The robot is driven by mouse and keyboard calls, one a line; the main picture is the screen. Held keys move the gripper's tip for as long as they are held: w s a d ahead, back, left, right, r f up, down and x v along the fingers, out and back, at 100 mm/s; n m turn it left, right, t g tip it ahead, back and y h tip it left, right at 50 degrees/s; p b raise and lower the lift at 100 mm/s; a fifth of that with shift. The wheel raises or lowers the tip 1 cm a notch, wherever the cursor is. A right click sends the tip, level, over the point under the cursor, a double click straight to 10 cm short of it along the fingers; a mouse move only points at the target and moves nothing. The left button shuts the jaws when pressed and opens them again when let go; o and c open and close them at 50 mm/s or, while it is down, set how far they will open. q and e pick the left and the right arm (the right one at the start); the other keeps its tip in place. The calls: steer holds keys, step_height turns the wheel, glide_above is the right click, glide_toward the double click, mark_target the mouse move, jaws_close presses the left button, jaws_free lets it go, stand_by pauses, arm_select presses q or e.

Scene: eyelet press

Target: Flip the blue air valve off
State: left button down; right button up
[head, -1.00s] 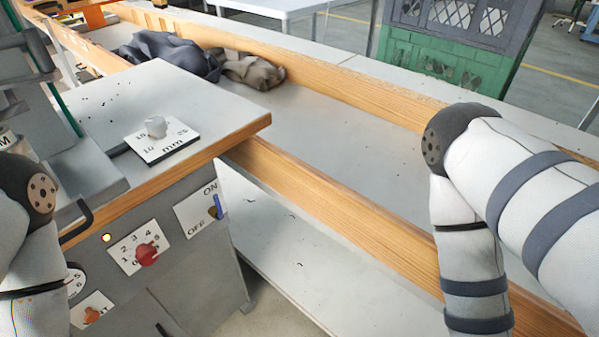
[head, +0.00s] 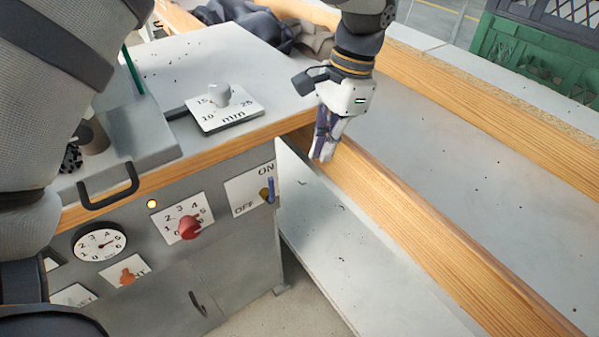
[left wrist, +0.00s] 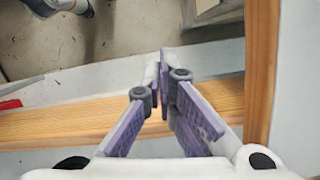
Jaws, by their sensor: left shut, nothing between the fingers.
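The blue air valve lever (head: 271,190) stands about upright on the ON/OFF plate (head: 243,193) at the right end of the grey machine front. Its upper end is near the ON mark, and a brass-coloured part sits beside it. My left gripper (head: 322,158) points down, to the right of and a little above the valve, apart from it. It is shut and empty. Its fingertips (left wrist: 160,62) meet in the left wrist view, over the wooden rail and pale surface. I cannot make out the valve in that view. My right gripper is not in view.
The machine front carries a red knob (head: 189,228), a round gauge (head: 99,242), an orange switch (head: 127,276) and a black handle (head: 110,190). A wooden rail (head: 430,230) runs just right of my left gripper. Dark cloth (head: 245,25) lies behind the machine top.

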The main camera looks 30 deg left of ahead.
mark_target(271, 191)
arm_select(q)
steer(key=r, duration=0.3)
steer(key=w+r, duration=0.1)
steer(key=shift+a+r, duration=0.3)
steer(key=shift+a, duration=0.05)
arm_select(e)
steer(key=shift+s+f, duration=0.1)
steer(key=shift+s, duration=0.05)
arm_select(q)
steer(key=shift+f, duration=0.1)
steer(key=s+a+f+p, duration=0.1)
steer(key=s+a+f, duration=0.2)
steer(key=f, duration=0.6)
steer(key=shift+s+a+f, duration=0.3)
steer(key=shift+s, duration=0.9)
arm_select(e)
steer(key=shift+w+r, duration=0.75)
arm_select(q)
steer(key=shift+w, duration=0.1)
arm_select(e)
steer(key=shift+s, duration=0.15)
